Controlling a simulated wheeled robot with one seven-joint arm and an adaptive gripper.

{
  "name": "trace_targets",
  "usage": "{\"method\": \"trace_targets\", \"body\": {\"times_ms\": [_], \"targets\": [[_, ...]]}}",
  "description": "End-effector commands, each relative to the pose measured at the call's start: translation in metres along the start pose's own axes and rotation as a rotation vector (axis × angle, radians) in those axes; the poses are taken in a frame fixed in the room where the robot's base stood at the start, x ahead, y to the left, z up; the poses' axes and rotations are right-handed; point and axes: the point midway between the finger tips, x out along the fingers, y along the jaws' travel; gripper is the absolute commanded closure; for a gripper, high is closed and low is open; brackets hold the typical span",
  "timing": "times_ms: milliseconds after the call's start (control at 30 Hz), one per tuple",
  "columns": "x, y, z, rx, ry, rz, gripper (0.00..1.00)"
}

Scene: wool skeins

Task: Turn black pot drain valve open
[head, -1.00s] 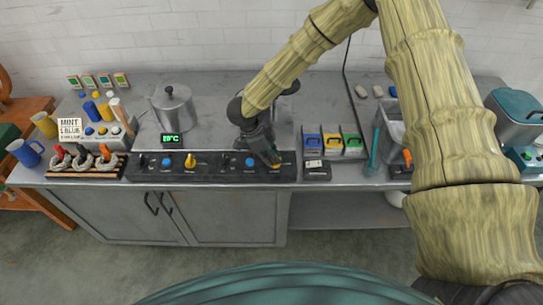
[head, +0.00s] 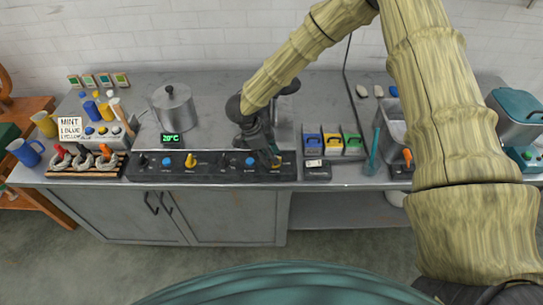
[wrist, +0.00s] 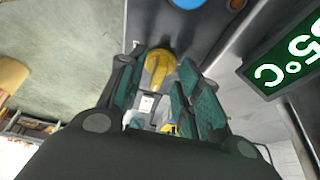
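My gripper (head: 272,158) points down at the right half of the dark control panel (head: 215,168) on the bench front. In the wrist view a yellow valve handle (wrist: 160,64) lies between the fingertips of my gripper (wrist: 160,72). The fingers stand apart on either side of it, and I see no clear grip. The handle also shows partly in the head view (head: 278,165). A blue knob (head: 250,162) is just left of it. The black pot cannot be made out clearly; my arm covers much of the area behind this panel section.
A steel pot (head: 173,107) stands behind the panel's left half, with a green display (head: 171,139). Another blue knob (head: 166,162) and yellow handle (head: 190,160) are there. Coloured boxes (head: 333,142) stand right of my gripper. A wrist-view display (wrist: 290,60) is close by.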

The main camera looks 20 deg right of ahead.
Motion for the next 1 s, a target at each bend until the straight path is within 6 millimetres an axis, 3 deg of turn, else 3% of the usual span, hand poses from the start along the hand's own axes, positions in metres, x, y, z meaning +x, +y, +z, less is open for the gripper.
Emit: {"method": "trace_targets", "body": {"times_ms": [400,600,1000], "targets": [[-0.073,-0.001,0.000,0.001,-0.001,-0.002,0.66],[-0.099,-0.001,0.000,0.000,-0.001,-0.001,0.66],[-0.112,0.000,0.000,0.000,0.000,0.000,0.66]]}}
